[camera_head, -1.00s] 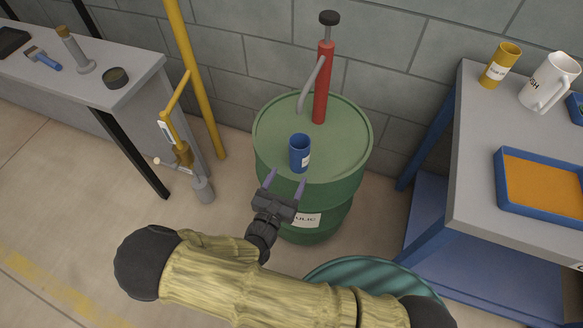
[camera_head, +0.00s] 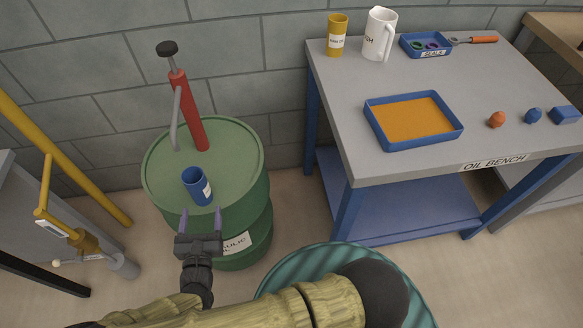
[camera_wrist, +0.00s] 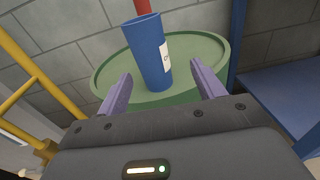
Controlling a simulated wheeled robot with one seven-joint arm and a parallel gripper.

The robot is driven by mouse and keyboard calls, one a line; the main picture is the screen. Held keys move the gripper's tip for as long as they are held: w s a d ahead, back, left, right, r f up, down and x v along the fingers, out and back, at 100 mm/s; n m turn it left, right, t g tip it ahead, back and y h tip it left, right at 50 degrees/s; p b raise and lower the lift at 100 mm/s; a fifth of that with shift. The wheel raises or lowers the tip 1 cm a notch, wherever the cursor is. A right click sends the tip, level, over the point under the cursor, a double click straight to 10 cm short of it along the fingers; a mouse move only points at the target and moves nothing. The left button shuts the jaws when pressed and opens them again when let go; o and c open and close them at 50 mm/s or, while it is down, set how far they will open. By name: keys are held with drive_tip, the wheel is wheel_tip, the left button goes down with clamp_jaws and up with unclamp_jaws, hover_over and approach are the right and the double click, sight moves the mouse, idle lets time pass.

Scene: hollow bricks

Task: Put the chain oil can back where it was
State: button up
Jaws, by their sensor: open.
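A blue can (camera_head: 197,187) with a white label stands upright near the front edge of the green drum's top (camera_head: 235,155). Its label is only partly legible, beginning with what looks like a C. In the wrist view the blue can (camera_wrist: 148,55) stands just beyond and between my finger tips. My gripper (camera_head: 201,212) is open and empty, in front of the can on the near side of the drum. A yellow can (camera_head: 337,36) with a white label stands at the back left of the oil bench (camera_head: 345,125).
A red hand pump (camera_head: 190,110) rises from the drum behind the blue can. The bench holds a white jug (camera_head: 379,35), a seals tray (camera_head: 424,46) and an orange-filled blue tray (camera_head: 370,108). A yellow pipe (camera_head: 75,170) runs at left. The bench's front left is clear.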

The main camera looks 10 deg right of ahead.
drive_tip(key=s+d+r+m+g+h, duration=0.1)
drive_tip(key=d+r+m+g+h, duration=0.25)
drive_tip(key=d+m+g, duration=0.65)
drive_tip(key=s+d+r+m+g+h, duration=0.15)
drive_tip(key=d+m+g+h, duration=0.35)
drive_tip(key=d+m, duration=0.55)
drive_tip(key=d+r+m+y, duration=0.8)
drive_tip(key=r+m+y, duration=0.3)
drive_tip(key=m, duration=0.2)
drive_tip(key=shift+w+d+r+m, duration=0.15)
drive_tip(key=shift+r+m, duration=0.1)
drive_tip(key=shift+m, duration=0.1)
